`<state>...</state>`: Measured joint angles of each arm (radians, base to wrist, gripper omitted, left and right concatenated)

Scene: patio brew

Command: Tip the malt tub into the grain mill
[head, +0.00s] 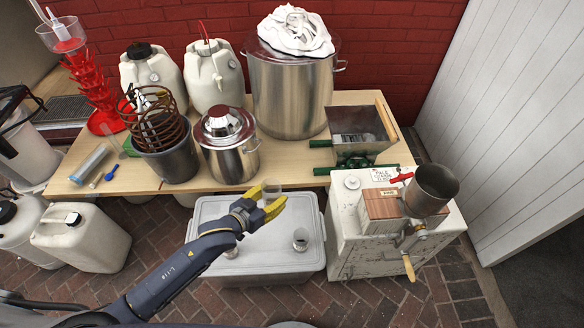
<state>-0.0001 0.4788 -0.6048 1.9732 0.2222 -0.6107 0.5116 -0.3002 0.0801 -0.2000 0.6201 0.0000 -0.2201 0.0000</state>
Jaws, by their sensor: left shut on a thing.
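My left gripper (266,203), with yellow fingers, is shut on a small clear tub (272,189), which looks like the malt tub. It is held over the far part of the grey lidded crate; the fingers hide part of it, and its contents cannot be made out. What looks like the grain mill (411,207) is to the right on a white worn cabinet. It has an open metal cylinder hopper (432,190) on top and a wooden-handled crank at the front. The tub is well left of the hopper. My right gripper is not in view.
Another clear cup (301,240) stands on the grey crate lid (270,262). The wooden table (290,165) behind carries a large steel pot (290,95), a smaller lidded pot (229,160) and a green-framed metal hopper (358,121). A small card (384,175) lies on the cabinet.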

